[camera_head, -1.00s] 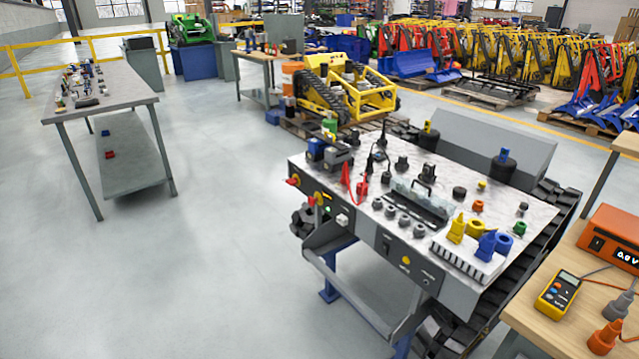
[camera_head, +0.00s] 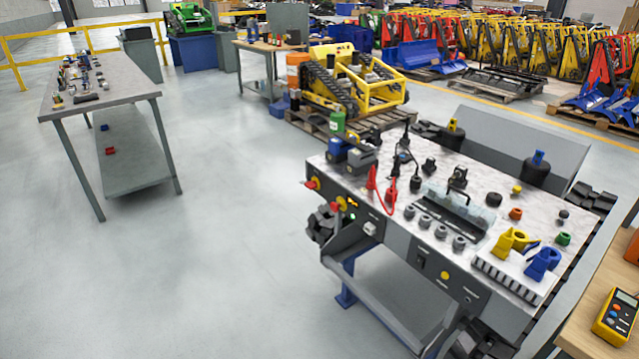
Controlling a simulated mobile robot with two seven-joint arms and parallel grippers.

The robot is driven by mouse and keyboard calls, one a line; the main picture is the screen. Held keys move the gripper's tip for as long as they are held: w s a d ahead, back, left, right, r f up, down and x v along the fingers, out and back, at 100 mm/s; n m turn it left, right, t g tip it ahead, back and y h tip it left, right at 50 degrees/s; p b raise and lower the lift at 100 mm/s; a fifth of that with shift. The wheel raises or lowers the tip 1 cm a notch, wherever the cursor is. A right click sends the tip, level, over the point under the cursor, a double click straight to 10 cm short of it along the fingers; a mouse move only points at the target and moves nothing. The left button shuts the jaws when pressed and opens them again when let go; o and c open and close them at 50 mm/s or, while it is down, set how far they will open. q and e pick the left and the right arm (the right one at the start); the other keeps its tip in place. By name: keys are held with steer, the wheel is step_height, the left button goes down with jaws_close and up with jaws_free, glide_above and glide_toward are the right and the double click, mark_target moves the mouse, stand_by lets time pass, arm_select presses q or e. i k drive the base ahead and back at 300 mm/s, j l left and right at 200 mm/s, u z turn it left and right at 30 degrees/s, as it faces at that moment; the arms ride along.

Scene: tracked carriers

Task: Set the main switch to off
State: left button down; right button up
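The tracked carrier's control bench (camera_head: 400,190) stands right of the middle, with a light speckled top and a dark front panel. At the left end of the panel are a red rotary handle on a yellow plate (camera_head: 313,183) and a second red and yellow handle (camera_head: 339,204). Which of them is the main switch, and its exact setting, I cannot tell at this size. A small green light (camera_head: 352,216) shows beside the second handle. A black rocker-like part (camera_head: 421,259) and a yellow button (camera_head: 445,276) sit further right. Neither of my grippers is in view.
A wooden table with a yellow meter (camera_head: 615,318) is at the lower right. A grey table (camera_head: 120,78) with small parts stands at the left. Yellow tracked machinery on a pallet (camera_head: 350,85) is behind the bench. The floor between the tables is clear.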

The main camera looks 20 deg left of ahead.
mark_target(310, 185)
steer(key=i+j+z, duration=0.2)
steer(key=j, duration=0.65)
steer(key=j+z, duration=0.2)
steer(key=j, duration=0.65)
steer(key=i+j, duration=0.1)
steer(key=j, duration=0.75)
steer(key=i+j+z, duration=0.1)
steer(key=j, duration=1.6)
steer(key=i+j, duration=0.35)
steer(key=i, duration=0.2)
